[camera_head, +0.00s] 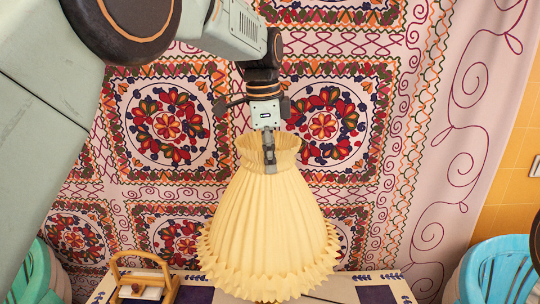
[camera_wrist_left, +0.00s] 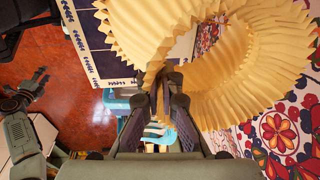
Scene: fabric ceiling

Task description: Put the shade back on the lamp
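The lamp shade (camera_head: 265,235) is pale yellow, pleated and flared, with a ruffled lower edge. It hangs upright in the middle of the head view, narrow end up. My left gripper (camera_head: 268,150) comes down from above and is shut on the shade's upper rim. In the left wrist view the pleated shade (camera_wrist_left: 245,75) fills the upper right, its rim at the fingertips of my left gripper (camera_wrist_left: 162,80). No lamp base can be made out; the shade covers the middle of the table.
A table (camera_head: 375,290) with a white and dark blue patterned top lies below the shade. A wooden-handled holder (camera_head: 143,280) stands at its left. An embroidered hanging (camera_head: 420,130) covers the wall behind.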

